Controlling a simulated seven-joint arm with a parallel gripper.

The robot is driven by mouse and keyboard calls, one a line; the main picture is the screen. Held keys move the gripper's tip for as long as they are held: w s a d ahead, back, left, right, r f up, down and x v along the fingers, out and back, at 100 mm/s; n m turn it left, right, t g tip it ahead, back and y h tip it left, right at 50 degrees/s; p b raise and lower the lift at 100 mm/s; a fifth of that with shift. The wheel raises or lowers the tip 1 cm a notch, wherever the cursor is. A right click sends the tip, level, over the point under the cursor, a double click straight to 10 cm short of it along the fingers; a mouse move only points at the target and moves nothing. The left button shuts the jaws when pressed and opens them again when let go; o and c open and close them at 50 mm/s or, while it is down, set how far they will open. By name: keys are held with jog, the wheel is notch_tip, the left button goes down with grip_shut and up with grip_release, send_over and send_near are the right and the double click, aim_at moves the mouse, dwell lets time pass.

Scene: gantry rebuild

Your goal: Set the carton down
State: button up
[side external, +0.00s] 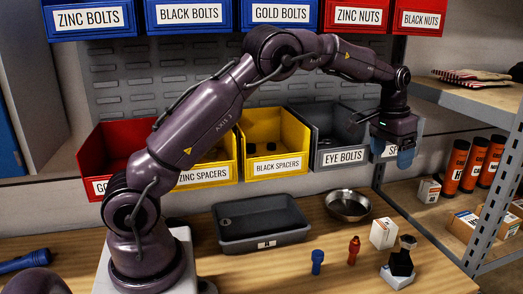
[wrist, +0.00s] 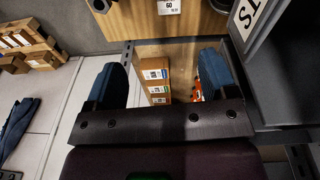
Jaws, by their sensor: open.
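My gripper (side external: 398,158) is at the right, in front of the grey bins and well above the wooden table. Its blue fingers are apart, and nothing is held between them. In the wrist view my gripper (wrist: 163,82) also shows open, with labelled cartons (wrist: 156,85) visible through the gap, apparently farther off. A small white carton (side external: 383,233) stands upright on the table below my gripper. Another white carton (side external: 397,279) lies near it, with a dark object (side external: 401,263) on or against it. I cannot tell which carton the task means.
A dark tray (side external: 259,238), a metal bowl (side external: 348,205), a blue bolt-like piece (side external: 317,261) and a red piece (side external: 354,249) are on the table. Labelled bins (side external: 275,145) line the back. A shelf rack (side external: 497,200) with cartons and orange tubes (side external: 457,165) stands right.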

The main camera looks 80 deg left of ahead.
jog(key=s+d+r+t, duration=0.1)
jog(key=s+d+r, duration=0.2)
jog(key=s+r, duration=0.4)
jog(key=s+d+r+t, duration=0.1)
jog(key=s+d+r, duration=0.1)
jog(key=s+r, duration=0.5)
jog(key=s+d+f+t, duration=0.1)
jog(key=s+f, duration=0.1)
jog(key=s, duration=0.7)
jog(key=s+d+f+m+t, duration=0.1)
jog(key=s+d+f, duration=0.1)
jog(key=s, duration=0.8)
jog(key=shift+s+d+f, duration=0.2)
jog(key=shift+d+f, duration=0.1)
jog(key=shift+f, duration=0.55)
